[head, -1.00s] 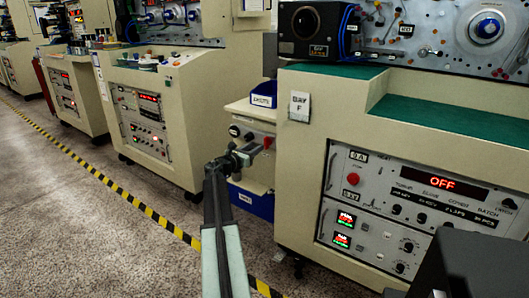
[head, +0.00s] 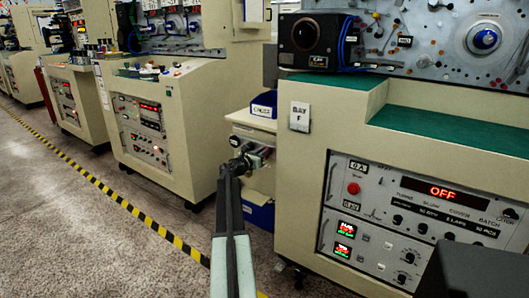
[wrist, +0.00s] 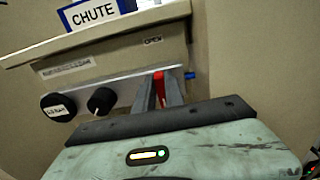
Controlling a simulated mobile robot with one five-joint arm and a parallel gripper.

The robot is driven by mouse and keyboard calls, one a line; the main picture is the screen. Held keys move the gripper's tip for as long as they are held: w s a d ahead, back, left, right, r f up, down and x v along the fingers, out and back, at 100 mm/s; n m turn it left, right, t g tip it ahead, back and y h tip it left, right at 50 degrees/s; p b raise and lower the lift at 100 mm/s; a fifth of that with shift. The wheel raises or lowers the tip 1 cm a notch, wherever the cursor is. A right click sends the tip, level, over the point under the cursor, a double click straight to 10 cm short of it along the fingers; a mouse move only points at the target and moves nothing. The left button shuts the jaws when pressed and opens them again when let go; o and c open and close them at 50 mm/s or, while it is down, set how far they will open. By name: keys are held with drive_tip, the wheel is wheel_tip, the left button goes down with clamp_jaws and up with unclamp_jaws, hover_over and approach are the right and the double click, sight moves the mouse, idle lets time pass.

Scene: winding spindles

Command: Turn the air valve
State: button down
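The air valve's red lever (wrist: 159,88) shows in the wrist view below the OPEN label (wrist: 152,40), on the grey strip of a cream box. My gripper (wrist: 160,92) is at the lever, with one grey finger on each side of it. The gap beside the lever is narrow, and I cannot tell whether the fingers press on it. In the head view my gripper (head: 262,154) reaches the front of the cream box (head: 250,124) between two machines. The lever is not clear there.
Two black knobs (wrist: 101,101) sit left of the lever, and a blue fitting (wrist: 190,75) sits to its right. A CHUTE bin (head: 264,104) stands on top. The bay F machine (head: 300,170) stands close on the right. The floor (head: 90,200) on the left is clear.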

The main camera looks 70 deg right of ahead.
sight(273, 153)
drive_tip(key=shift+s, duration=0.15)
drive_tip(key=shift+m, duration=0.3)
drive_tip(key=m, duration=0.4)
drive_tip(key=s+f+m, duration=0.1)
drive_tip(key=m, duration=0.3)
drive_tip(key=m+b, duration=0.1)
drive_tip(key=m, duration=0.3)
drive_tip(key=shift+s+a+f+m, duration=0.15)
drive_tip(key=shift+s+a+m, duration=0.15)
drive_tip(key=shift+s+m, duration=0.1)
drive_tip(key=shift+f+m+b, duration=0.15)
drive_tip(key=shift+m+b, duration=0.1)
drive_tip(key=shift+m, duration=0.9)
drive_tip(key=shift+f+m+b, duration=0.15)
drive_tip(key=shift+m+b, duration=0.05)
drive_tip(key=shift+m, duration=0.95)
drive_tip(key=shift+s, duration=0.1)
